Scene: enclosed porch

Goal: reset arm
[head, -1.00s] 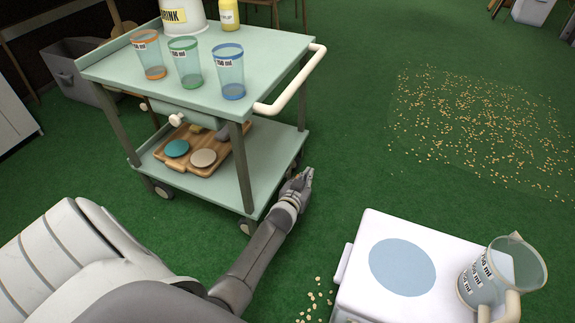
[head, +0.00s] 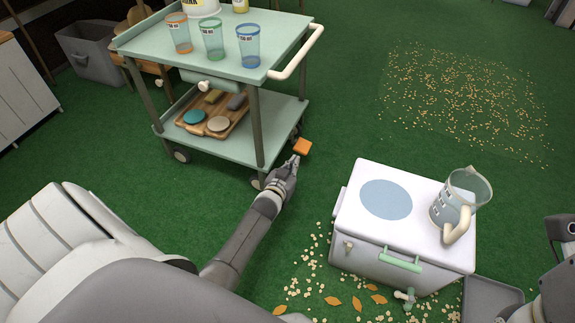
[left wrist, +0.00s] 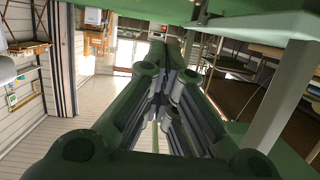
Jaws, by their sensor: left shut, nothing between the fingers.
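My left gripper (head: 291,163) is at the end of my left arm, low beside the right front corner of the cart (head: 282,107). Its fingers are shut and empty. An orange block (head: 303,146) appears just beyond the fingertips; the head view does not show clearly whether they touch. In the left wrist view the two dark green fingers (left wrist: 163,85) lie close together with nothing between them. A grey part of my right arm (head: 562,235) shows at the right edge of the head view, with no fingers visible.
The cart carries several cups, such as the blue-rimmed one (head: 248,46), above a wooden board (head: 225,123) with discs. A white-topped cooler (head: 415,215) with a jug (head: 452,205) stands at right. Crumbs (head: 465,95) and leaves (head: 333,301) litter the green floor.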

